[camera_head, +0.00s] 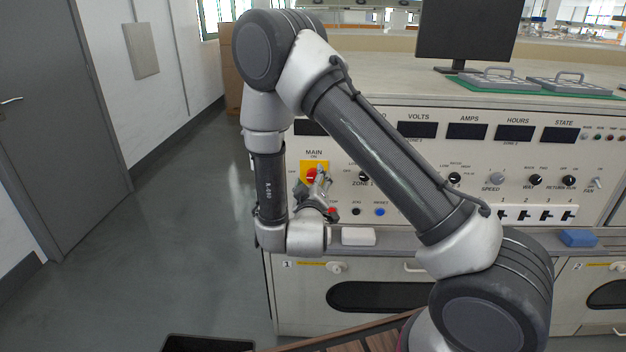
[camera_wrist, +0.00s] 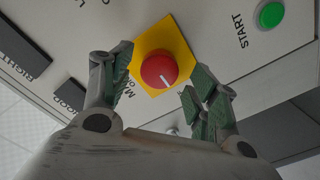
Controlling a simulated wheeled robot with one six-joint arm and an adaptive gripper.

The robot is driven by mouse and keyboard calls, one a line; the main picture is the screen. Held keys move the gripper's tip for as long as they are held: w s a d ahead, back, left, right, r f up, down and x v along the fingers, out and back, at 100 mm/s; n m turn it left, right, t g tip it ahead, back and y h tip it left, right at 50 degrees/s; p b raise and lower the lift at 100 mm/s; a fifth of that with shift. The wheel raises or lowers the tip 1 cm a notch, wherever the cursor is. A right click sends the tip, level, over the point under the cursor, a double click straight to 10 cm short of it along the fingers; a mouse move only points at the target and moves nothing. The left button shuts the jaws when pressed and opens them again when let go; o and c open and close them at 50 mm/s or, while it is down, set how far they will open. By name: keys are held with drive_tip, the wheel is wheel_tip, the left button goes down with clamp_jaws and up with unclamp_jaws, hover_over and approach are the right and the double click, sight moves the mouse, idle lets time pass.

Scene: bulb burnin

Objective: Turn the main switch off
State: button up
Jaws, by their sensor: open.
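The main switch is a round red knob on a yellow square plate. In the head view the main switch (camera_head: 311,174) sits at the upper left of the console front, under the MAIN label, partly covered by my gripper (camera_head: 322,188). In the wrist view the knob (camera_wrist: 159,71) is at the centre, with a short white mark on its face. I cannot tell clearly which label the mark points at. My gripper (camera_wrist: 158,74) is open, with one finger on each side of the knob. Visible gaps separate both fingers from the knob, and nothing is held.
A green START button (camera_wrist: 270,15) is at the wrist view's upper right. Red, black and blue buttons (camera_head: 379,212) sit below the switch. A white block (camera_head: 358,236) and a blue block (camera_head: 578,238) lie on the console's ledge. Open floor (camera_head: 190,240) is to the left.

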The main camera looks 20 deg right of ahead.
drive_tip(key=v, duration=1)
drive_tip(key=shift+s, duration=0.2)
